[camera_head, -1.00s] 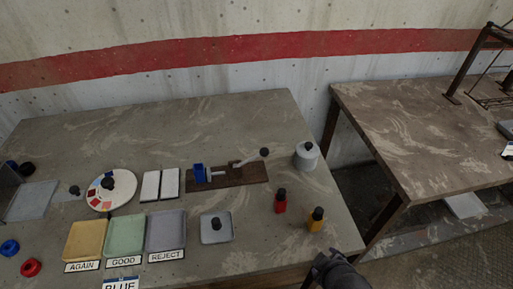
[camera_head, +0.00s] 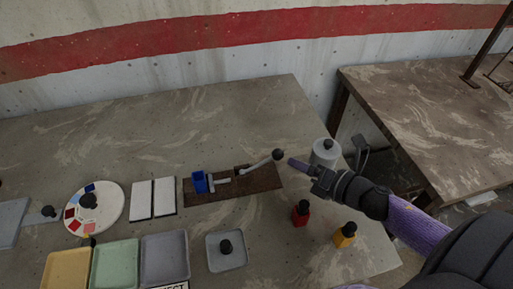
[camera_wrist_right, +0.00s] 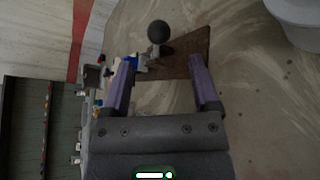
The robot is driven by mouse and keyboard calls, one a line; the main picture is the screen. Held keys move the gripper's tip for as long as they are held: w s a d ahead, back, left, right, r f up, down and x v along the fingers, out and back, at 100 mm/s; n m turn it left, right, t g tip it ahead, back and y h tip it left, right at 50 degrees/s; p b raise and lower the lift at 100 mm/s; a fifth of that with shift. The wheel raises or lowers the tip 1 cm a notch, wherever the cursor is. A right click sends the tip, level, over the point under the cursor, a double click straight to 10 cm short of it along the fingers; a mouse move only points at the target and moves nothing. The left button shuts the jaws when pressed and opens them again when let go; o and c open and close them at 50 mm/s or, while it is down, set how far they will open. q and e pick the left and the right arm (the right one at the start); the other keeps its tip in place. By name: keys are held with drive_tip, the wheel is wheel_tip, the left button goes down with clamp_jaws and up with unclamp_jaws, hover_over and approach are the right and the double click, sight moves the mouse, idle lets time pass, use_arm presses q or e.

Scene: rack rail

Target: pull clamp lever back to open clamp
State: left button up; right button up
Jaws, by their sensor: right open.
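The clamp's lever (camera_head: 257,164) is a grey bar with a dark ball knob (camera_head: 278,155), slanting up to the right over a brown wooden base (camera_head: 262,181). A blue block (camera_head: 200,182) sits at the clamp's left end. My right gripper (camera_head: 293,164) is just right of the knob. In the right wrist view the knob (camera_wrist_right: 158,32) appears beyond the purple fingers, and the gripper (camera_wrist_right: 165,70) is open and empty. The base also shows there (camera_wrist_right: 188,55). My left gripper is not in view.
A white canister (camera_head: 326,152) stands close behind my right gripper. Red (camera_head: 300,213) and yellow (camera_head: 344,235) bottles stand in front. A small tray (camera_head: 227,250), colour disc (camera_head: 94,208) and white plates (camera_head: 152,199) lie further left. The table behind the clamp is clear.

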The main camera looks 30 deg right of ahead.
sight(261, 163)
drive_tip(key=b+x, duration=0.1)
drive_tip(key=x, duration=0.8)
drive_tip(key=shift+w+a+f, duration=0.1)
drive_tip(key=shift+w+a, duration=0.15)
clamp_jaws()
idle(1.0)
